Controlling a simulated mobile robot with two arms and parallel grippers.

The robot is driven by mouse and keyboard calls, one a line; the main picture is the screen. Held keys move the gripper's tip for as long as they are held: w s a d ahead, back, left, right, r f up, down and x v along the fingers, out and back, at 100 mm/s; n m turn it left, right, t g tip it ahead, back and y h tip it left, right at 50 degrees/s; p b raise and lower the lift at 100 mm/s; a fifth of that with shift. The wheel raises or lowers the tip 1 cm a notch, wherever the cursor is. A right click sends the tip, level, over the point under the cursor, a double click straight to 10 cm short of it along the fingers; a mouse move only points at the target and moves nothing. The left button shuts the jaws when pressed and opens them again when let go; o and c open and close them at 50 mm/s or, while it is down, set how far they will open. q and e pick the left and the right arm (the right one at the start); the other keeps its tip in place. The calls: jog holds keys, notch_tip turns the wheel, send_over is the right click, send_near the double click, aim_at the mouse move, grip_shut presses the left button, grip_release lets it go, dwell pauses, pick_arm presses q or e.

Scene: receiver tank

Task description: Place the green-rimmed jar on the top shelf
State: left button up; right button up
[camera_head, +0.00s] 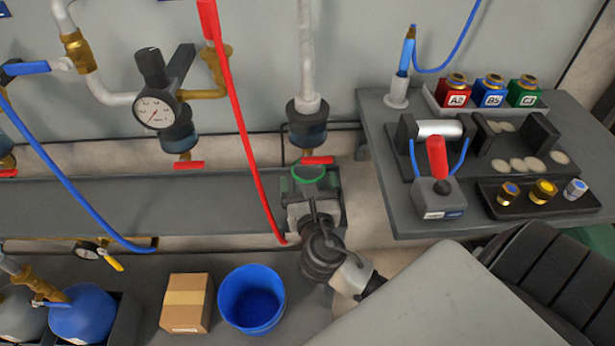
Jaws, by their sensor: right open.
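The green-rimmed jar (309,173) is at the right end of the long upper grey shelf (110,206), below a pipe outlet with a red handle. Its green rim shows; most of its body is hidden by my gripper. My right gripper (309,186) reaches in from below right, with its jaws open and one finger on each side of the jar. I cannot tell whether the fingers touch it, or whether its base rests on the shelf. My left gripper is not in view.
A red hose (238,130) hangs just left of my right gripper. A valve with a red handle (318,160) sits close above the jar. A blue bucket (252,298) and cardboard box (186,302) stand lower down. A side table (375,140) carries fittings. The upper shelf's middle is clear.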

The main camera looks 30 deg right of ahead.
jog(key=v, duration=1)
jog(key=s+d+f+m+g+y, duration=0.15)
jog(key=f+m+g, duration=0.25)
jog(key=m, duration=0.5)
jog(key=s+d+f+m+g+y, duration=0.1)
jog(key=s+f+m+g, duration=0.25)
jog(key=m, duration=0.45)
jog(key=s+a+f+m+g+y, duration=0.1)
jog(key=s+a+m+g+y, duration=0.3)
jog(key=m, duration=0.7)
jog(key=shift+s+a+f+m+g+y+p, duration=0.35)
jog(key=shift+s+g+y, duration=0.1)
jog(key=shift+s+y, duration=0.4)
jog(key=shift+w, duration=0.2)
